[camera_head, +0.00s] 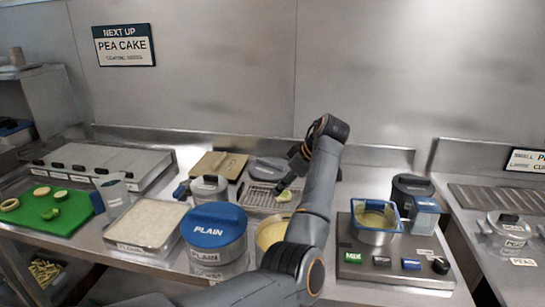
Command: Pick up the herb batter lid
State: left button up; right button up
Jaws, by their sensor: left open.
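I cannot make out a lid marked as herb. A blue lid (214,222) reading PLAIN sits on a clear container (218,258) at front centre. Right of it stands an open tub of pale yellow batter (270,235), partly hidden by my arm. A dark grey round shape (269,169), perhaps a lid, lies behind the wire rack (258,197). My left gripper (283,188) is open and points down over the rack, close to a small pale green piece (284,196). Whether it touches the piece is unclear. My right gripper is out of view.
A fryer (350,262) with a blue-rimmed basket (375,217) stands right of my arm. A tray of pale crumbs (148,222), a green board (45,225) and a lidded clear jar (209,189) stand left. A steel wall closes the back.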

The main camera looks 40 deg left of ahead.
aim_at(265, 168)
jog(key=i+j, duration=0.9)
